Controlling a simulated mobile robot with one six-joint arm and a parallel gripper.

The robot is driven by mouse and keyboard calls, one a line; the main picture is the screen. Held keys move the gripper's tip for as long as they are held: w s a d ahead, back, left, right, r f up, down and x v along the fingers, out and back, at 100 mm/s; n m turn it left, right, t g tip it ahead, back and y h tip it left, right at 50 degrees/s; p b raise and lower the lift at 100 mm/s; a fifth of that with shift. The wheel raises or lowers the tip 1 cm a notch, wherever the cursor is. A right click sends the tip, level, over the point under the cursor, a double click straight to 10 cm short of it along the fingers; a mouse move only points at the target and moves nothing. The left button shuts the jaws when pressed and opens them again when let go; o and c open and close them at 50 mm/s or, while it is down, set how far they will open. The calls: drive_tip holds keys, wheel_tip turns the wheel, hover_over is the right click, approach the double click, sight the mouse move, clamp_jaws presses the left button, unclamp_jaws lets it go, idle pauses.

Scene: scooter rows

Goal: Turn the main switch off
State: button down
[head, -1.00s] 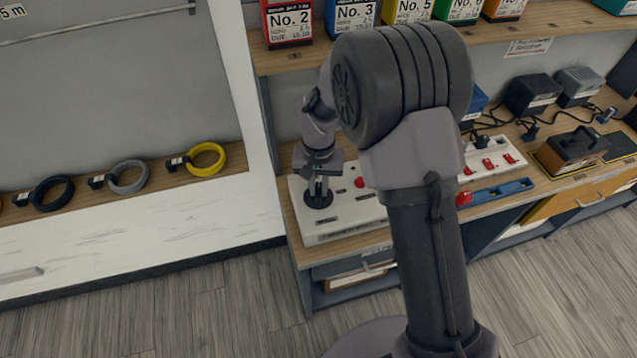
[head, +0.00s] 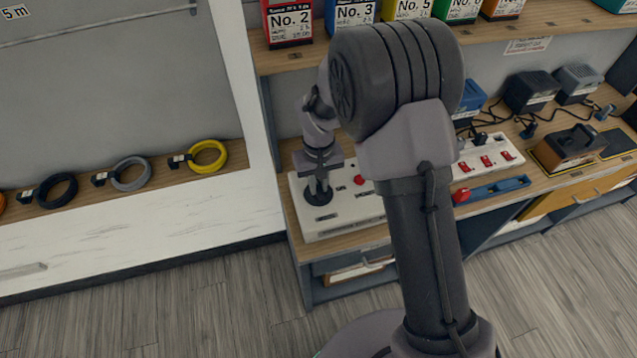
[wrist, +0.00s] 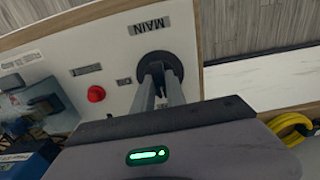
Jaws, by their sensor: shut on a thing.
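The main switch is a round black knob (head: 327,200) on the left part of a pale control box (head: 345,219); it also shows in the wrist view (wrist: 150,58), beside a label reading MAIN (wrist: 149,26). My gripper (head: 318,191) points down onto it from above. In the wrist view my two fingers (wrist: 162,72) are close together over the knob's middle and shut on its grip, which they mostly hide.
A red button (wrist: 96,93) sits on the same box near the switch. To the right are a white power strip (head: 490,161) and black adapters (head: 532,93) with cables. Coiled cables, one yellow (head: 207,157), lie on the left shelf. A shelf of boxes is above.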

sight(318, 187)
drive_tip(key=c, duration=1.4)
unclamp_jaws()
drive_tip(key=shift+o, duration=0.2)
wheel_tip(318, 187, up, 18)
drive_tip(key=p, duration=0.5)
drive_tip(key=shift+f, duration=0.25)
